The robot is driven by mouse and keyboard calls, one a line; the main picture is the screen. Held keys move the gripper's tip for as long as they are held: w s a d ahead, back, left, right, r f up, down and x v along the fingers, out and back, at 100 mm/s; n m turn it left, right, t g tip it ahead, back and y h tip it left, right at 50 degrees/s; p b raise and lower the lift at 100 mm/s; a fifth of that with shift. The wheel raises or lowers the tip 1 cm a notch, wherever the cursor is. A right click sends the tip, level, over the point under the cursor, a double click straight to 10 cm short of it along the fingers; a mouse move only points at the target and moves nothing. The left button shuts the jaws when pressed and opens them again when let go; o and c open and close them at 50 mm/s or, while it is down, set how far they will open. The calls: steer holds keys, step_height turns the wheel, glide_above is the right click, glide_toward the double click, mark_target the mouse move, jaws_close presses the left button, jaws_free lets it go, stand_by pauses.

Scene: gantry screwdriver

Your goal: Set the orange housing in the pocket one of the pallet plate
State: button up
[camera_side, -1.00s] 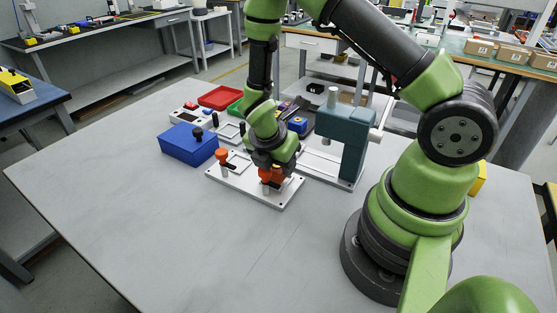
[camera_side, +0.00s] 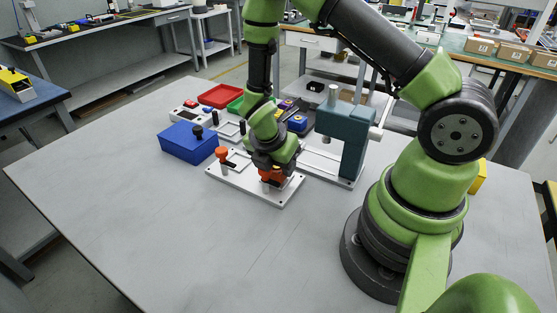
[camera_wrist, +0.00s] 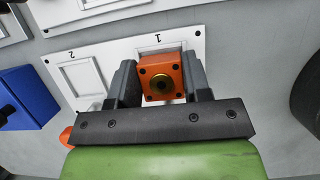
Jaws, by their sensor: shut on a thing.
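The orange housing (camera_wrist: 160,76) is between the two fingers of my gripper (camera_wrist: 158,80) in the wrist view, with a round brass-coloured bore facing the camera. My gripper is shut on it. In the side view the housing (camera_side: 268,176) shows partly below my gripper (camera_side: 270,170), low over the right part of the white pallet plate (camera_side: 233,184). The plate's pocket marked 1 lies under the housing and is mostly hidden in the wrist view. I cannot tell whether the housing touches the pocket floor. The pocket marked 2 (camera_wrist: 82,77) is empty.
A blue box (camera_side: 187,145) stands left of the plate. An orange-topped clamp post (camera_side: 222,155) rises from the plate's left part. A teal press-like stand (camera_side: 340,140) is close on the right. Red (camera_side: 220,96) and green trays lie behind. The front tabletop is clear.

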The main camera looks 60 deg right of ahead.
steer(key=o, duration=1.3)
steer(key=shift+c, duration=0.2)
steer(key=shift+r, duration=0.1)
steer(key=shift+r, duration=3.95)
steer(key=shift+r, duration=0.1)
steer(key=s+a+r+m+t+y, duration=0.3)
steer(key=s+r+m, duration=0.3)
steer(key=r+m, duration=0.4)
steer(key=s+a+r+m+t+y, duration=0.3)
steer(key=s+a+r+m, duration=0.3)
steer(key=r+m, duration=0.3)
steer(key=m+t, duration=0.1)
steer(key=m, duration=0.2)
steer(key=shift+r, duration=0.4)
